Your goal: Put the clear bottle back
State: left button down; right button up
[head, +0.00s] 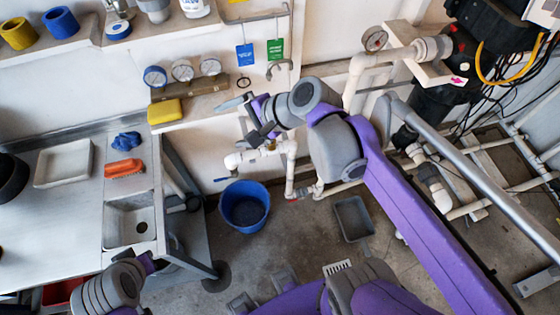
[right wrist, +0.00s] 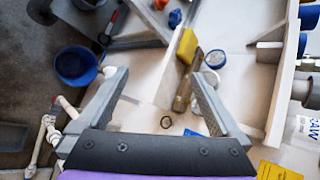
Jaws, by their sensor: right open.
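My right gripper (head: 258,118) is in front of the wall shelf in the head view. In the right wrist view its fingers (right wrist: 165,78) are spread wide with nothing held between them. A labelled bottle (head: 195,7) stands on the upper shelf, cut off by the frame.
A yellow sponge (head: 165,111) and several gauges (head: 183,71) sit on the wall shelf. Blue (head: 246,54) and green (head: 275,49) tags hang nearby. White pipes (head: 290,165) and a blue bucket (head: 245,205) are below. A sink bench (head: 60,225) stands left.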

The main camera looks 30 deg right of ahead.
jog(key=s+d+f+n+g+h, duration=0.1)
jog(key=s+d+f+n+h, duration=0.1)
jog(key=s+f+n, duration=0.4)
jog(key=s+d+f+n+g+h, duration=0.1)
jog(key=s+d+f+n+h, duration=0.1)
jog(key=s+f+n+h, duration=0.2)
notch_tip(320, 180, down, 3)
jog(key=s+n, duration=0.2)
jog(key=n, duration=0.2)
jog(key=shift+d, duration=0.3)
